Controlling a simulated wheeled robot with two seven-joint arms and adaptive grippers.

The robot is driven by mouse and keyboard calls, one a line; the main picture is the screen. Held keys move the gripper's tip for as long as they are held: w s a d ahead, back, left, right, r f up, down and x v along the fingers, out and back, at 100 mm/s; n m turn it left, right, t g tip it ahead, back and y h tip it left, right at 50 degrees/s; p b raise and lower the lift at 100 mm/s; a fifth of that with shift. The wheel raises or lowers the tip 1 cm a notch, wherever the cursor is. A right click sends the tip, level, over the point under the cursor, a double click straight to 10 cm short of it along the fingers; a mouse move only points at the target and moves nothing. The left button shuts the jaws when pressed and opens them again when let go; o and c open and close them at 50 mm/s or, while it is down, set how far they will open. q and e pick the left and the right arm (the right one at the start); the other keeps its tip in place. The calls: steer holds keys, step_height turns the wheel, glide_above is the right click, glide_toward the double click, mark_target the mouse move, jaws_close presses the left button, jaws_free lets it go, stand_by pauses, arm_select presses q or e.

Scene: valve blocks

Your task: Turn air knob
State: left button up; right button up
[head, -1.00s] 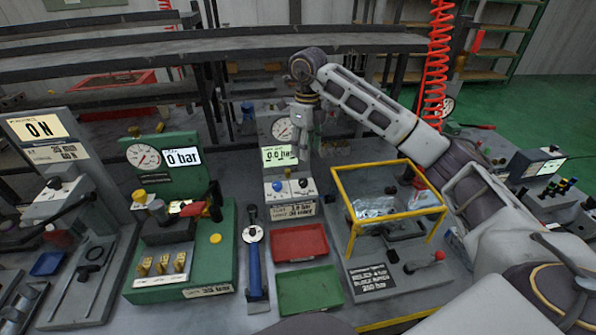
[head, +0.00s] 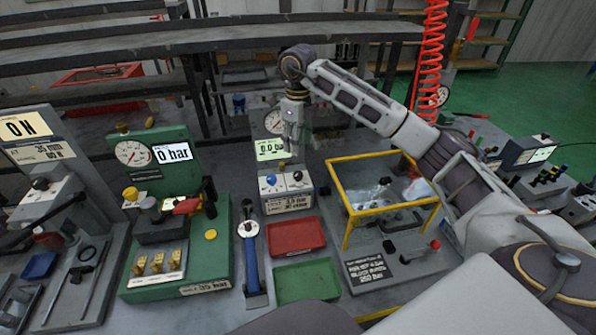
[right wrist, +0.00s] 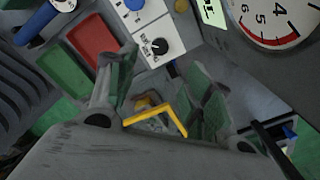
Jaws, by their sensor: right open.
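A small control block with a blue knob (head: 271,180) and a black knob (head: 297,175) stands at the middle of the bench, below a display reading 0.0 bar (head: 271,149). In the right wrist view the blue knob (right wrist: 133,4) is at the top edge and the black knob (right wrist: 160,46) sits on a white face. I cannot tell from the labels which one is the air knob. My right gripper (head: 293,146) points down behind and above the block, apart from both knobs. Its open, empty fingers (right wrist: 163,85) show in the wrist view. My left gripper is out of view.
A yellow-framed cage (head: 385,212) stands right of the block. A red tray (head: 296,237) and a green tray (head: 307,281) lie in front. A blue-handled tool (head: 251,265) and a green valve station (head: 215,255) are to the left. A round gauge (right wrist: 275,20) is close by.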

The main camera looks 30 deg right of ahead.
mark_target(298, 174)
step_height(298, 174, down, 10)
steer(key=shift+r, duration=0.1)
steer(key=shift+f, duration=0.7)
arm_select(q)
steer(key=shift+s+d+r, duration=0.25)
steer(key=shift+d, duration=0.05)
arm_select(e)
steer(key=shift+f, duration=0.35)
